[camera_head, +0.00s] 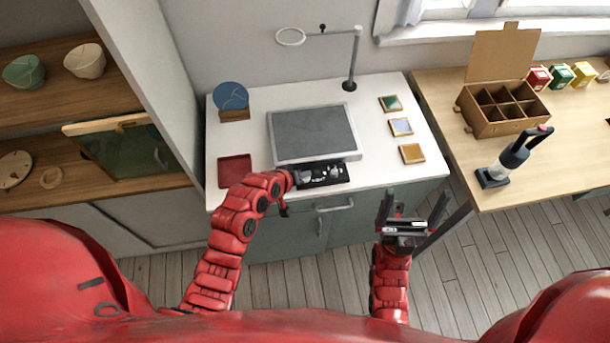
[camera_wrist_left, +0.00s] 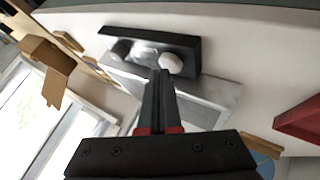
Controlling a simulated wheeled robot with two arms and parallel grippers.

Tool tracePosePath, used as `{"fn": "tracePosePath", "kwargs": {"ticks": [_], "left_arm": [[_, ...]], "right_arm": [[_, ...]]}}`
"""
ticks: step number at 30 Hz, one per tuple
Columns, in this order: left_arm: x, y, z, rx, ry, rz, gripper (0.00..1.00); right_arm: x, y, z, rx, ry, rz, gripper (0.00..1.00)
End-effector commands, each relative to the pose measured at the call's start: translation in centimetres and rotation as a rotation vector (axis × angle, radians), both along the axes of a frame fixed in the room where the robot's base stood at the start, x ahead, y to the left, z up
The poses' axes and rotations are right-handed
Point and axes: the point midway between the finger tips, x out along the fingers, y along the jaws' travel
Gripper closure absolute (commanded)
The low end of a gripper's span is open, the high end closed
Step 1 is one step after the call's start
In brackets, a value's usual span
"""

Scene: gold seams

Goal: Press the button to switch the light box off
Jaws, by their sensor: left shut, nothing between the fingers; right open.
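The light box (camera_head: 313,134) lies on the white table, a grey panel in a pale frame; its surface looks unlit. A black control strip (camera_head: 332,174) sits at its front edge. In the left wrist view the strip (camera_wrist_left: 184,45) carries a white round button (camera_wrist_left: 171,64) and a dark knob (camera_wrist_left: 122,49). My left gripper (camera_head: 297,178) is shut and empty at the left part of the strip. In the left wrist view its fingertips (camera_wrist_left: 160,74) are close beside the white button; contact cannot be told. My right gripper (camera_head: 414,200) is open and empty, in front of the table.
A red tray (camera_head: 235,171) lies left of the strip, near my left arm. A blue disc (camera_head: 231,96) stands behind it. A magnifier stand (camera_head: 351,62) is at the back. Small framed tiles (camera_head: 401,127) lie at the right. A cardboard box (camera_head: 500,112) stands on the wooden table.

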Motion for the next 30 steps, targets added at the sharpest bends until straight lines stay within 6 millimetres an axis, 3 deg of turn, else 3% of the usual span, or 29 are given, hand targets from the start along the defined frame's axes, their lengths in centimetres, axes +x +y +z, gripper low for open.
{"fn": "tracePosePath", "kwargs": {"ticks": [13, 30], "left_arm": [[0.0, 0.0, 0.9, -0.001, -0.002, 0.001, 1.0], [0.1, 0.0, 6.5, -0.002, -0.004, 0.002, 1.0]], "right_arm": [[0.0, 0.0, 0.4, 0.0, 0.0, 0.0, 0.0], [0.0, 0.0, 3.2, 0.0, 0.0, 0.0, 0.0]]}}
